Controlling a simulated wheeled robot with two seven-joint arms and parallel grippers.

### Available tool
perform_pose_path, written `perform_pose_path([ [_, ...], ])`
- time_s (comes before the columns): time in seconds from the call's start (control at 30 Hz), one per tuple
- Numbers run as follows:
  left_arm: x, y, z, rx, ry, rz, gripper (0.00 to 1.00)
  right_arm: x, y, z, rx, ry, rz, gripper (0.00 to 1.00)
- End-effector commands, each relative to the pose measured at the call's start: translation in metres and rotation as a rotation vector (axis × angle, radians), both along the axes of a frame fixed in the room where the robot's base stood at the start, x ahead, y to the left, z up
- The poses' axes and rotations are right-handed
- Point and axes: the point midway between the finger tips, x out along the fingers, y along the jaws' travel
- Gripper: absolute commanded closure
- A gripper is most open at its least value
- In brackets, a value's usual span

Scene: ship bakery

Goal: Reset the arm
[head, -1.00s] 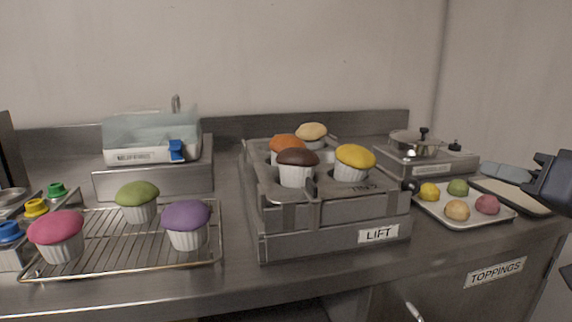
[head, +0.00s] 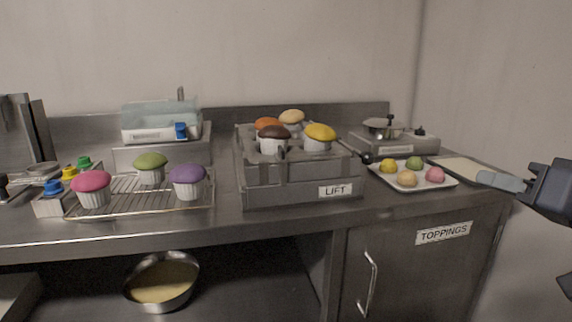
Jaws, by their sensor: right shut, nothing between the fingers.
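My right gripper (head: 550,190) is at the right edge of the head view, partly cut off. It is shut with no object seen in it. It is in front of and to the right of the counter's right end, close to the grey-blue handle (head: 500,181) of a spatula-like tool there; I cannot tell whether they touch. My left gripper is not in view.
A lift box (head: 300,190) holds several muffins mid-counter. Left are a wire rack (head: 135,207) with three muffins and a small rack of colored caps (head: 52,205). A tray (head: 445,182) of toppings is right. A bowl (head: 160,282) sits below. The counter's front strip is clear.

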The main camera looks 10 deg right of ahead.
Motion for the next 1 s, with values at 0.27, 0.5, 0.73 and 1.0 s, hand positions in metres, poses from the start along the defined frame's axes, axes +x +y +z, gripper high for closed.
perform_pose_path([
  [0.27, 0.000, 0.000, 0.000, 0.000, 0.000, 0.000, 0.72, 0.000, 0.024, -0.045, -0.006, 0.107, 0.041, 1.00],
  [0.5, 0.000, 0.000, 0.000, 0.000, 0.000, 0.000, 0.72, -0.009, 0.059, -0.113, -0.022, 0.273, 0.095, 1.00],
  [0.73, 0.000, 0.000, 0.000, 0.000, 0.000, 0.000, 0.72, -0.039, 0.101, -0.209, -0.050, 0.508, 0.156, 1.00],
  [1.0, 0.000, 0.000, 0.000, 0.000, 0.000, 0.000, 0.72, -0.088, 0.136, -0.305, -0.092, 0.757, 0.203, 1.00],
])
